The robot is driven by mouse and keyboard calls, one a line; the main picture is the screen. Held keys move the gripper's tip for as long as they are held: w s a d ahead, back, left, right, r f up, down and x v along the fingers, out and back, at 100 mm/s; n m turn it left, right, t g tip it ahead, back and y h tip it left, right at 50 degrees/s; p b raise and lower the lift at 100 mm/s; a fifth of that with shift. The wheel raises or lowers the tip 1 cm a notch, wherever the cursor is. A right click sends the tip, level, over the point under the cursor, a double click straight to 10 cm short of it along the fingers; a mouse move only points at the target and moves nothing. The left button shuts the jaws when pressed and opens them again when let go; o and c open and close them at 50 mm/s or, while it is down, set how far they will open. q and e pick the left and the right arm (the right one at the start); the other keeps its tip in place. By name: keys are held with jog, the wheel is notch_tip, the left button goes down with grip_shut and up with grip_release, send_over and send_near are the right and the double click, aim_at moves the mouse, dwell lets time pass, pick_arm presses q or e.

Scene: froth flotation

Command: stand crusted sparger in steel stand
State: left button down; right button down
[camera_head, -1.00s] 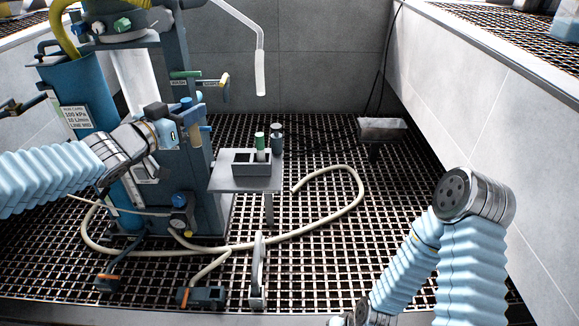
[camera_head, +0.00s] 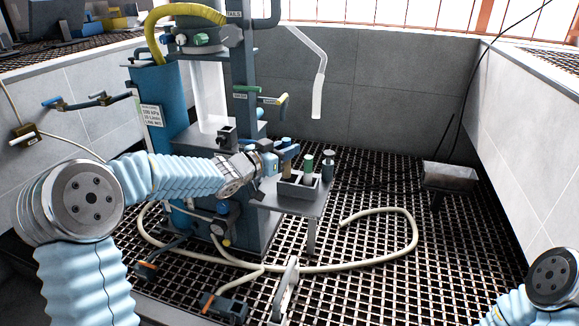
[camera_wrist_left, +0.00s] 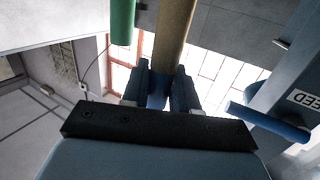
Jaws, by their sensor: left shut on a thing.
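The crusted sparger (camera_head: 287,161) is a tan-brown cylinder with a blue end, upright in the head view. My left gripper (camera_head: 279,156) is shut on it; in the left wrist view the blue part sits between the fingers (camera_wrist_left: 160,88) and the tan body (camera_wrist_left: 176,32) extends beyond. The steel stand (camera_head: 298,191) is a small dark grey block with open compartments on a grey table. The sparger is at its left compartment; I cannot tell whether its lower end is inside. A green cylinder (camera_head: 308,164) stands in the right compartment. My right gripper is out of view.
The small table (camera_head: 305,204) also bears a dark grey bottle (camera_head: 328,166) behind the stand. The blue flotation machine (camera_head: 250,100) rises close to the left. A pale hose (camera_head: 412,240) loops over the grating. A grey trough (camera_head: 450,177) stands at right.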

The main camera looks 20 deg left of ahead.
aim_at(288, 162)
pick_arm(q)
jog(key=shift+w+d+f, duration=0.1)
jog(key=shift+w+f, duration=0.25)
jog(key=shift+f, duration=0.1)
jog(key=shift+w+d+f+b, duration=0.15)
jog(key=shift+f+b, duration=0.2)
jog(key=shift+f, duration=0.75)
jog(key=shift+w+a+f+b, duration=0.1)
jog(key=shift+f+b, duration=0.25)
jog(key=shift+f, duration=0.7)
jog(key=c, duration=0.9)
grip_release()
jog(key=shift+r, duration=0.1)
jog(key=shift+o, duration=0.2)
jog(key=shift+r, duration=0.15)
jog(key=shift+s+r, duration=0.1)
jog(key=shift+s, duration=0.05)
jog(key=v, duration=1.1)
jog(key=shift+s+p, duration=0.25)
jog(key=shift+p, duration=0.15)
